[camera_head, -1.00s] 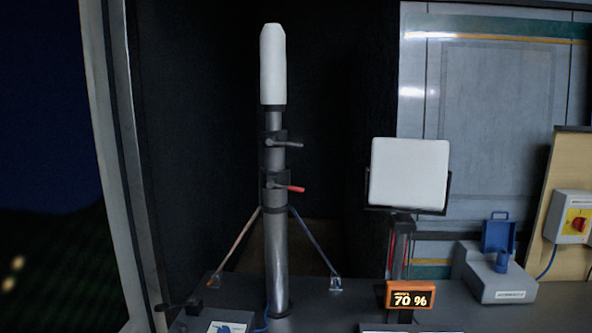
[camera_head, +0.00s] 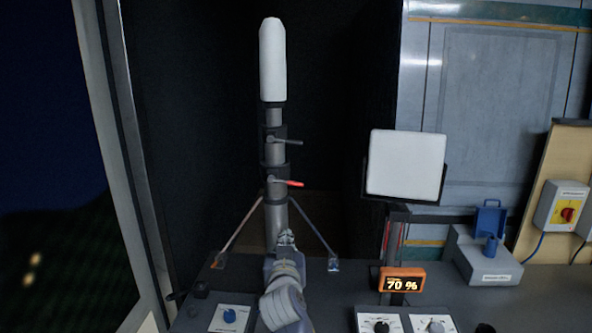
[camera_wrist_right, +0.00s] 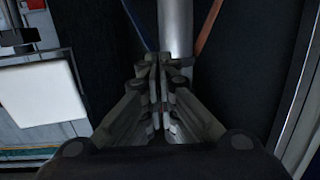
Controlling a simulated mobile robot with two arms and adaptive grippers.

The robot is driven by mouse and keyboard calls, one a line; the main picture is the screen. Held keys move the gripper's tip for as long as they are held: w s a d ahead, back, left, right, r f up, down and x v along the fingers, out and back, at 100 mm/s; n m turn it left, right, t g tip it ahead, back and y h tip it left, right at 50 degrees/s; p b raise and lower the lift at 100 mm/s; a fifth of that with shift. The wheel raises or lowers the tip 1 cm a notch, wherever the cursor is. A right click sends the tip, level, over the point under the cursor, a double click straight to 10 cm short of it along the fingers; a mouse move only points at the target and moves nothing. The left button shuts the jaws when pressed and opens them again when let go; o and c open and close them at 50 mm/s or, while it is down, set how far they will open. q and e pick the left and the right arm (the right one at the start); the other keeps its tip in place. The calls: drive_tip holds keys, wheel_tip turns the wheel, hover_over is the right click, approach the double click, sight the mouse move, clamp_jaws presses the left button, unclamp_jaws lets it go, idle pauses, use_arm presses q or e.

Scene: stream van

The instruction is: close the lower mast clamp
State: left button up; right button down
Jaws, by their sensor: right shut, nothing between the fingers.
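The lower mast clamp (camera_head: 275,178) is a dark collar on the grey mast (camera_head: 274,215), with a red-tipped lever (camera_head: 290,183) pointing right. The upper clamp (camera_head: 272,136) sits above it with a dark grey lever pointing right. My right gripper (camera_head: 285,235) is in front of the mast, below the red lever and apart from it, and hides the lower mast. In the right wrist view its fingers (camera_wrist_right: 157,62) are together and empty, with the mast (camera_wrist_right: 176,28) beyond them. The clamps are not clear in that view. My left gripper is not in view.
Two slanting struts (camera_head: 315,230) brace the mast. A white panel antenna (camera_head: 405,165) stands to the right, above an orange 70 % display (camera_head: 402,280). A blue knob panel (camera_head: 230,317) is at the front left. Open space lies between mast and panel.

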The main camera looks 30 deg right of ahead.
wheel_tip(320, 180, up, 16)
drive_tip(key=d+m+t+h, duration=0.1)
drive_tip(key=d+m+h, duration=0.1)
drive_tip(key=m+h, duration=0.1)
drive_tip(key=shift+d+p, duration=0.25)
drive_tip(key=shift+p, duration=0.15)
drive_tip(key=shift+r, duration=0.1)
drive_tip(key=r+p+x, duration=0.1)
drive_tip(key=p+x, duration=0.4)
drive_tip(key=x, duration=0.5)
drive_tip(key=shift+s+a+f+p, duration=0.1)
drive_tip(key=shift+a+f+p, duration=0.05)
drive_tip(key=shift+f, duration=0.6)
drive_tip(key=shift+s+a+f+p, duration=0.1)
drive_tip(key=shift+a+f+p, duration=0.1)
drive_tip(key=shift+f, duration=0.6)
drive_tip(key=shift+a+f+p, duration=0.1)
drive_tip(key=shift+f+p, duration=0.05)
drive_tip(key=shift+f, duration=0.6)
